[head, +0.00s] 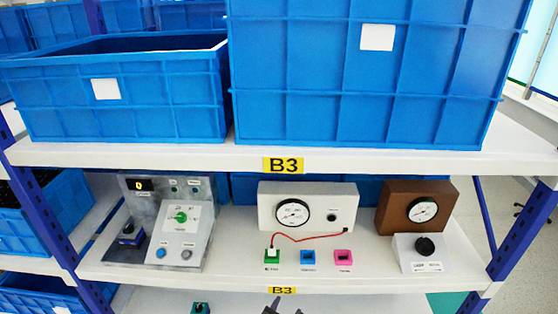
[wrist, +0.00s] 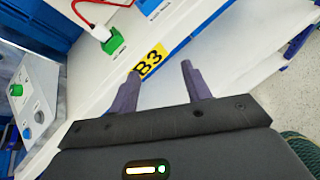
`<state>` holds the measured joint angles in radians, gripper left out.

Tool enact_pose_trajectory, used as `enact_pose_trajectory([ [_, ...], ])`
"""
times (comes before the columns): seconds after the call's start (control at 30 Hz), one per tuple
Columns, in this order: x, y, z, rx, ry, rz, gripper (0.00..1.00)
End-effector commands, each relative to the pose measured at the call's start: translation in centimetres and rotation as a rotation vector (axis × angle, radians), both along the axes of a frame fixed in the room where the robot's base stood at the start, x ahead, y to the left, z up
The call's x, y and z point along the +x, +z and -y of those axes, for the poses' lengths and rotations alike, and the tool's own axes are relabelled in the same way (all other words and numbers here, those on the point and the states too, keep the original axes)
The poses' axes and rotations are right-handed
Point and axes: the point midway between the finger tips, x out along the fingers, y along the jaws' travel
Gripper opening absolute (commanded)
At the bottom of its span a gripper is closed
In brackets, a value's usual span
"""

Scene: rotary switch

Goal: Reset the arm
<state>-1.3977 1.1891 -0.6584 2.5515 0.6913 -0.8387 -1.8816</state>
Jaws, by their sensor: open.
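My gripper (head: 270,307) shows only as dark fingertips at the bottom edge of the head view, in front of the lower shelf. In the wrist view my gripper (wrist: 160,82) has its two fingers spread apart with nothing between them. Beyond the fingertips is the shelf edge with its yellow B3 label (wrist: 150,62). The grey panel with the green rotary switch (head: 181,217) stands at the left of the shelf in the head view. Part of this panel also shows at the left of the wrist view (wrist: 38,95). My gripper is apart from everything.
A white gauge box (head: 345,210) with a red wire to a green socket (head: 272,256) stands mid-shelf. A brown gauge box (head: 390,210) and a black knob unit (head: 425,246) are at right. Large blue crates (head: 360,90) fill the shelf above. The front shelf edge (head: 200,278) borders open room.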

Motion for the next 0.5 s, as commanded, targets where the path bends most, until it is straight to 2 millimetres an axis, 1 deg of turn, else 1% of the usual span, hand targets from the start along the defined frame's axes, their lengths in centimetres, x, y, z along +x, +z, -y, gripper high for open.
enact_pose_trajectory([
  [0.03, -0.1, -0.8, 1.0, 0.1, -0.094, -0.043, 0.48],
  [0.1, -0.6, -1.8, 1.9, 0.233, -0.219, -0.101, 0.48],
  [0.23, -1.5, -2.8, 3.1, 0.47, -0.45, -0.186, 0.48],
  [0.37, -2.3, -2.9, 3.7, 0.691, -0.676, -0.248, 0.48],
  [0.5, -2.8, -2.0, 4.2, 0.908, -0.911, -0.29, 0.48],
])
